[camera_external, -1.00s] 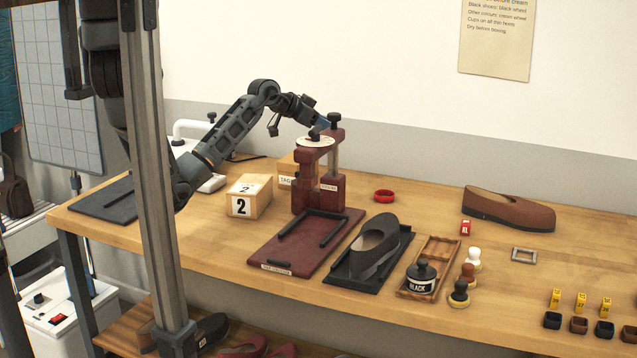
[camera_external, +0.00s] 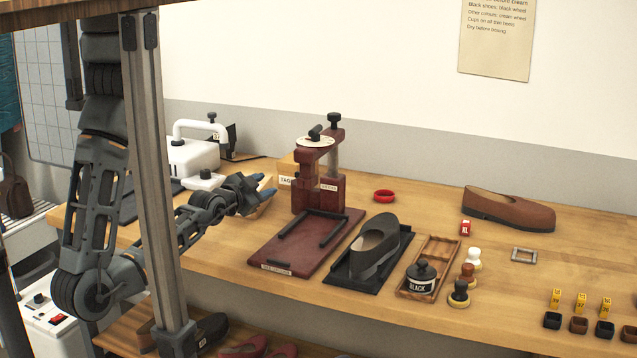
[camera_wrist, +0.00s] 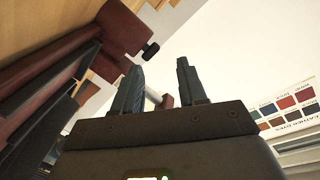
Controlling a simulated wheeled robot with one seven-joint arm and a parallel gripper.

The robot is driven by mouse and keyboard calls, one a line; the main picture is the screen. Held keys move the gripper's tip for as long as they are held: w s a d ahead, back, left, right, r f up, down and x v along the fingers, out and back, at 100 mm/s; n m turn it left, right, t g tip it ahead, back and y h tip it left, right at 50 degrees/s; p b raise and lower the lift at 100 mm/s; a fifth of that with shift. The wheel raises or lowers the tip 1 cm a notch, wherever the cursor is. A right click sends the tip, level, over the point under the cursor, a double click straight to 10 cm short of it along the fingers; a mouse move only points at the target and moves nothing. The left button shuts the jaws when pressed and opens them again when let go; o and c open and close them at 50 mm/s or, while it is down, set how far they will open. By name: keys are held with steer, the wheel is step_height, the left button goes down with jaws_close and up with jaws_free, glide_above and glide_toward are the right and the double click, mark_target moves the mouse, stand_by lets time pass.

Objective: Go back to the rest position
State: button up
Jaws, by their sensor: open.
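My gripper (camera_external: 262,187) is open and empty in the external view, low over the left part of the table, left of the dark red press (camera_external: 318,190). It hides most of the numbered wooden block behind it. In the wrist view, the two fingers of my gripper (camera_wrist: 160,88) stand apart with nothing between them. The press shows at the upper left of the wrist view (camera_wrist: 125,28), tilted. My elbow hangs low at the left, in front of the table's left end.
A black shoe (camera_external: 375,245) rests on a dark tray. A black jar (camera_external: 421,277) stands in a wooden tray beside brushes. A brown shoe (camera_external: 508,210) lies at the back right. A white machine (camera_external: 192,158) stands behind my arm. A grey post stands before my arm.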

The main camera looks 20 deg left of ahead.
steer(key=s+a+n, duration=0.1)
steer(key=s, duration=0.3)
steer(key=s+a+f+n, duration=0.1)
steer(key=s+a+n, duration=0.1)
steer(key=s, duration=0.2)
steer(key=s+a+n+y, duration=0.1)
steer(key=s, duration=0.3)
steer(key=shift+s+a+f+n+g+p, duration=0.15)
steer(key=shift+s+f+n+g+p, duration=0.15)
steer(key=shift+s+n+g+p, duration=0.1)
steer(key=s+a+r+n, duration=0.1)
steer(key=s+a+n, duration=0.1)
steer(key=s, duration=0.3)
steer(key=s+a+r+n+g+y, duration=0.1)
steer(key=s+a+r+n, duration=0.1)
steer(key=s, duration=0.4)
steer(key=shift+s+r+p, duration=0.15)
steer(key=shift+s+p, duration=0.05)
steer(key=shift+p, duration=0.2)
steer(key=shift+o, duration=0.2)
steer(key=shift+w, duration=0.1)
